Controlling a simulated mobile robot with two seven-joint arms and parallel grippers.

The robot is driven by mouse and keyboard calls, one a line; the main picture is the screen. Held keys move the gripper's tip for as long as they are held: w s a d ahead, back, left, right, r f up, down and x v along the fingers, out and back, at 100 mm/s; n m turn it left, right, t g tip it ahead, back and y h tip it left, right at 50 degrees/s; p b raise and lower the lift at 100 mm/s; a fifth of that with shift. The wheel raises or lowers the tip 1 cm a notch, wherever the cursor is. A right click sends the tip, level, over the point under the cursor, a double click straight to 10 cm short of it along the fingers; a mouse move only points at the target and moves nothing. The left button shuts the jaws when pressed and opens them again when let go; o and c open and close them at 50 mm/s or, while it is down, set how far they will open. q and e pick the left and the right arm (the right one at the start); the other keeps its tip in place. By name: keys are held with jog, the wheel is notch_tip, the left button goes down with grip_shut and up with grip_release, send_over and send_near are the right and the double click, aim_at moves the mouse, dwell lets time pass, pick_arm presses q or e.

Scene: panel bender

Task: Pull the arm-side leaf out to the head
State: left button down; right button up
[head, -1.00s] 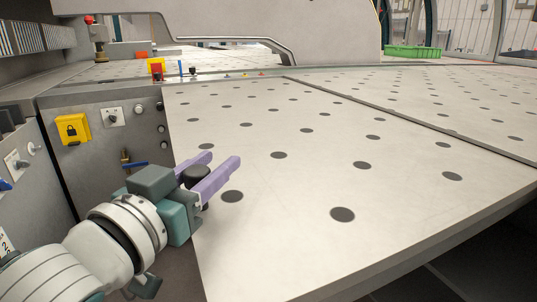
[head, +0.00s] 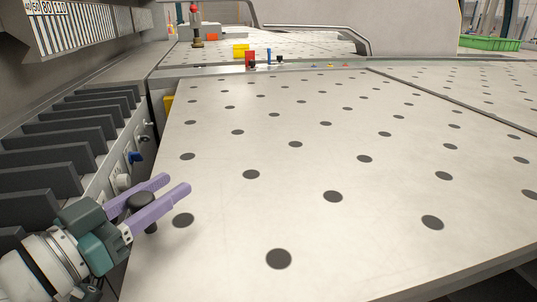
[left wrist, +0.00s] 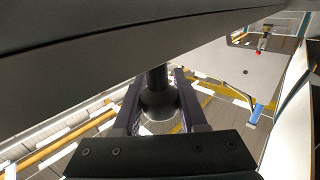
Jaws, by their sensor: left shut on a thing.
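The arm-side leaf (head: 225,215) is a pale panel with dark round holes, filling the middle of the head view. A black knob (head: 141,199) stands at its left edge and also shows in the left wrist view (left wrist: 158,102). My left gripper (head: 176,184) has its lavender fingers on either side of the knob and is shut on it. In the left wrist view the dark fingers (left wrist: 158,85) flank the knob under the dark slab above. My right gripper is not in view.
A rack of dark upright plates (head: 62,140) lies close left of my gripper, with a blue knob (head: 135,157) on the panel beside it. A second perforated panel (head: 480,95) lies right of a seam. A green crate (head: 490,42) is far right.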

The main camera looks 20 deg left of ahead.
pick_arm(q)
jog(key=s+a, duration=0.5)
jog(key=a, duration=0.3)
jog(key=shift+s, duration=0.25)
jog(key=shift+a, duration=0.1)
jog(key=shift+c, duration=2.2)
grip_release()
